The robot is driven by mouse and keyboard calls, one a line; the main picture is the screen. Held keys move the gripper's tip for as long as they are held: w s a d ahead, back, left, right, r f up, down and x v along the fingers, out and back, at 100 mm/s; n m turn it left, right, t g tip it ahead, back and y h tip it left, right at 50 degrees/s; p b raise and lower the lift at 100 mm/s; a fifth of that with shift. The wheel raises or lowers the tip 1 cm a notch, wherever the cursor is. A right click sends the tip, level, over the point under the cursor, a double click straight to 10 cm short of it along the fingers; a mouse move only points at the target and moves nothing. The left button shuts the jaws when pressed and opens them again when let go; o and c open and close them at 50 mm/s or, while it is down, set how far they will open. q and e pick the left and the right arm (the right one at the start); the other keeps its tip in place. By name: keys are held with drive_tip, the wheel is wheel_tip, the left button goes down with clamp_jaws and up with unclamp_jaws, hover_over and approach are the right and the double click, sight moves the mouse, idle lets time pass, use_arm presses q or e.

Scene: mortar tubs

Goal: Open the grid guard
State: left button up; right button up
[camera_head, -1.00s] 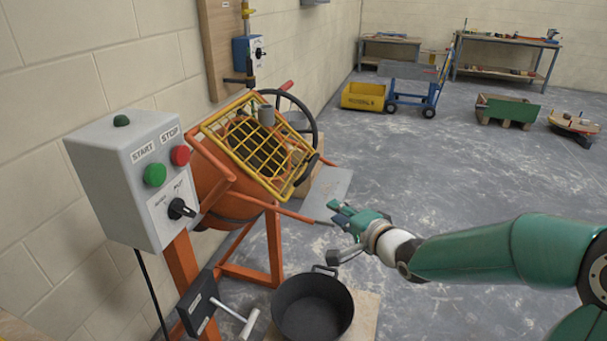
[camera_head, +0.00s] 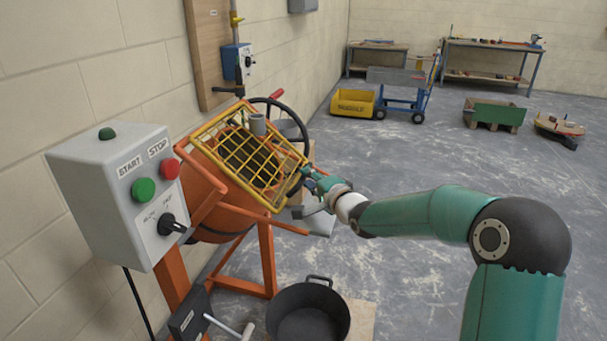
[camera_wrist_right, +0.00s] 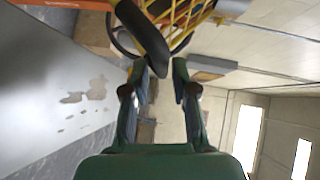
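The yellow grid guard (camera_head: 232,140) lies tilted over the mouth of the orange mixer drum (camera_head: 197,185), and looks closed. It has a black handle (camera_head: 296,182) at its right edge. My right gripper (camera_head: 309,178) is right at this handle. A corner of the yellow grid (camera_wrist_right: 187,14) shows behind the handle. My left gripper is in no view.
A grey control box (camera_head: 105,190) with START and STOP buttons stands at the left. A black handwheel (camera_head: 301,124) is behind the guard. A black tub (camera_head: 308,312) sits on the floor below.

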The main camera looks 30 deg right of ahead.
drive_tip(key=shift+w+d+f, duration=0.1)
drive_tip(key=shift+w+f, duration=0.05)
drive_tip(key=shift+w, duration=0.6)
drive_tip(key=shift+w+d+f, duration=0.1)
drive_tip(key=shift+w, duration=0.65)
clamp_jaws()
